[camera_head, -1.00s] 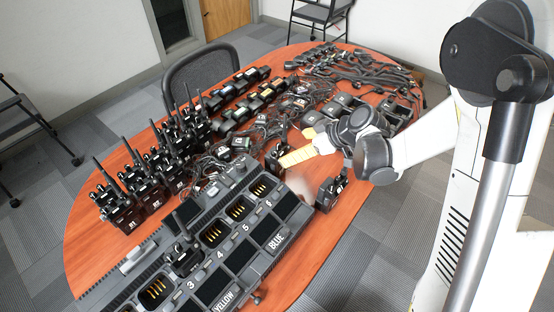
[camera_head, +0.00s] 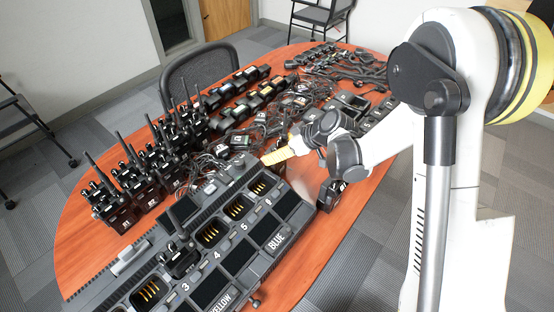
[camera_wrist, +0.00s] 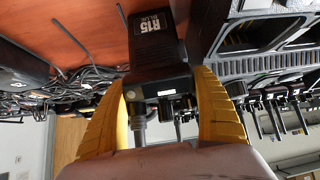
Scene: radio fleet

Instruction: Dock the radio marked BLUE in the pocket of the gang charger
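A black radio marked R15 (camera_wrist: 155,50) is in the wrist view, with a smaller second label line I cannot read surely. It is between the two yellow fingers of my gripper (camera_wrist: 163,80). The fingers are apart, one on each side of the radio and close to it; a firm hold does not show. In the head view my gripper (camera_head: 277,157) is just beyond the gang charger's far end, and it mostly hides this radio. The gang charger (camera_head: 248,275) has a pocket lettered BLUE (camera_head: 278,240). Its far gold-contact pockets, by numbers 5 and 6, look empty.
One radio (camera_head: 181,258) sits in the charger. Another dark radio (camera_head: 331,192) stands by the table's right edge, near my arm. Rows of radios (camera_head: 160,165) stand at the left. Cables (camera_head: 255,122) and accessories cover the table behind my gripper.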

